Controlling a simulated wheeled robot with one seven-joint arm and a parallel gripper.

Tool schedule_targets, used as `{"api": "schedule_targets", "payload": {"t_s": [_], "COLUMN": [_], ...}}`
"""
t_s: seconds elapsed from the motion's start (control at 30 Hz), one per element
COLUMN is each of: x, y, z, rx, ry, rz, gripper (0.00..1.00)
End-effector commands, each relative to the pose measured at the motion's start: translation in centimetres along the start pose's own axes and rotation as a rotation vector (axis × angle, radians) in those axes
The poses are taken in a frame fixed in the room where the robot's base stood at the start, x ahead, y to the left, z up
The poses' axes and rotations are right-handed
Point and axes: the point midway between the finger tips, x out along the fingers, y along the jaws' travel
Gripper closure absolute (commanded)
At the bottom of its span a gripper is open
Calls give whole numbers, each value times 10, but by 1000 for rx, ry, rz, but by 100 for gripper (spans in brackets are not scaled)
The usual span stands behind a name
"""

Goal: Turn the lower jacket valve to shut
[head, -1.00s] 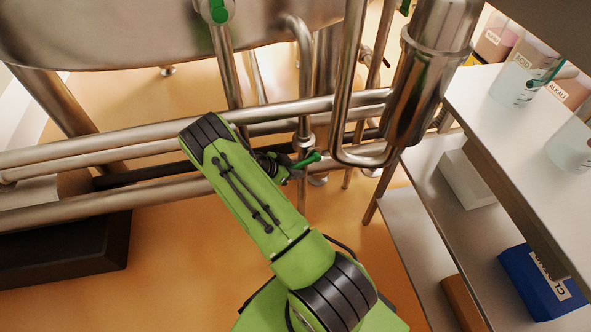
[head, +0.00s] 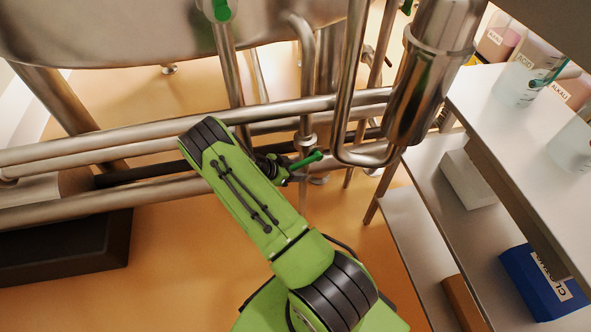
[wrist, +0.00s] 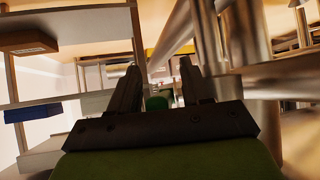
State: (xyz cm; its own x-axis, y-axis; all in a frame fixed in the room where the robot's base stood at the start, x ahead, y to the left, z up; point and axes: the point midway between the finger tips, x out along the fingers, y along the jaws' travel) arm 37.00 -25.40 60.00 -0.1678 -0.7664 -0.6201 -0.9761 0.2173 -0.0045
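The lower jacket valve's green lever (head: 307,160) shows in the head view just right of my gripper (head: 283,168), beside the upright steel pipe. It points up and to the right. In the wrist view, a green end of the handle (wrist: 157,103) appears between the two dark fingers of my gripper (wrist: 160,73). The fingers stand apart, with gaps on both sides of the green piece, so my gripper looks open. Whether a finger touches the lever I cannot tell. My green arm hides part of the valve area in the head view.
Horizontal steel pipes (head: 150,144) run behind and left of my gripper. A thick steel cylinder (head: 430,80) and a bent pipe stand to the right. Another green handle (head: 220,10) is higher up, under the vessel (head: 130,30). Shelves (head: 520,135) with containers and a blue box (head: 540,285) fill the right side.

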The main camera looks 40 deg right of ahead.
Motion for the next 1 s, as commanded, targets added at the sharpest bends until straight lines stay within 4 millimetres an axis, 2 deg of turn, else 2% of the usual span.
{"api": "schedule_targets", "payload": {"t_s": [0.07,0.17,0.27,0.6,0.7,0.83,1.0], "x": [4,-4,-27,-125,-144,-158,-160], "y": [4,3,2,1,1,2,2], "z": [2,1,0,-1,-1,0,0], "rx": [-5,-6,-5,-1,1,1,1], "ry": [-4,-3,-1,0,2,2,3], "rz": [9,9,3,-4,-4,-3,-1], "gripper": [52,52,52,52,52,52,52]}}
